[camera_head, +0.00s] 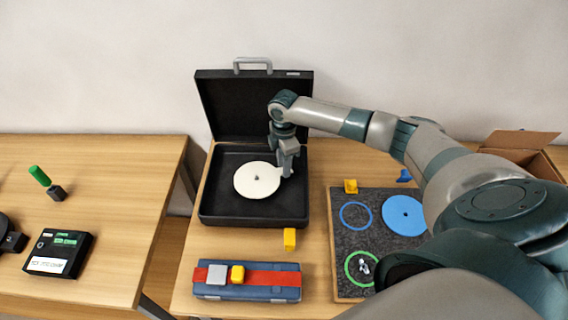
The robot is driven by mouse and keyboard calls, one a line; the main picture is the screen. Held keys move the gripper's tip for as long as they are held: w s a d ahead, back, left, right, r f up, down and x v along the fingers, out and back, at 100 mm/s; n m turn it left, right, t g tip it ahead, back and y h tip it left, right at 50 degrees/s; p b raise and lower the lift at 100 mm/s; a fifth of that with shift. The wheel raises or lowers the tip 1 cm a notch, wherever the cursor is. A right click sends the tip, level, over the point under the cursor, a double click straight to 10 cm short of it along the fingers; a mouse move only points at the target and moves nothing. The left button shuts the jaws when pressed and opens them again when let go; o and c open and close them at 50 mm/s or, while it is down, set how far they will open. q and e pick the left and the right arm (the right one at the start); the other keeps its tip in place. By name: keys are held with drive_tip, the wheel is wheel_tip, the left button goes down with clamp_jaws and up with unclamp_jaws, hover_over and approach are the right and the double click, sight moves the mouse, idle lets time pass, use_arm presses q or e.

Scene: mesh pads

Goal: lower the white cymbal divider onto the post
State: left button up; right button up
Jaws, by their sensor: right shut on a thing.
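The white cymbal divider (245,184) is a round disc with a small dark spot at its middle. It is inside the open black case (209,206), and my right gripper (287,173) is shut on its right edge. The dark spot looks like the post (256,178) or the disc's hole; I cannot tell which, nor whether the disc is raised or lying flat. My left gripper is not in view.
A dark mesh pad board (342,264) on the right bears a blue disc (403,213), a blue ring and a green ring. A yellow block (290,239) stands in front of the case. A blue box with a red strap (262,281) lies nearer. A cardboard box (521,146) is at the far right.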

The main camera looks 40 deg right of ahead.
idle(0.3)
drive_tip(key=o, duration=1.2)
drive_tip(key=shift+c, duration=0.2)
drive_tip(key=shift+r, duration=0.1)
drive_tip(key=shift+w+r+b, duration=0.1)
drive_tip(key=shift+r+b, duration=0.2)
drive_tip(key=shift+r, duration=0.25)
wheel_tip(320, 180, up, 16)
drive_tip(key=b, duration=0.4)
drive_tip(key=shift+b, duration=0.4)
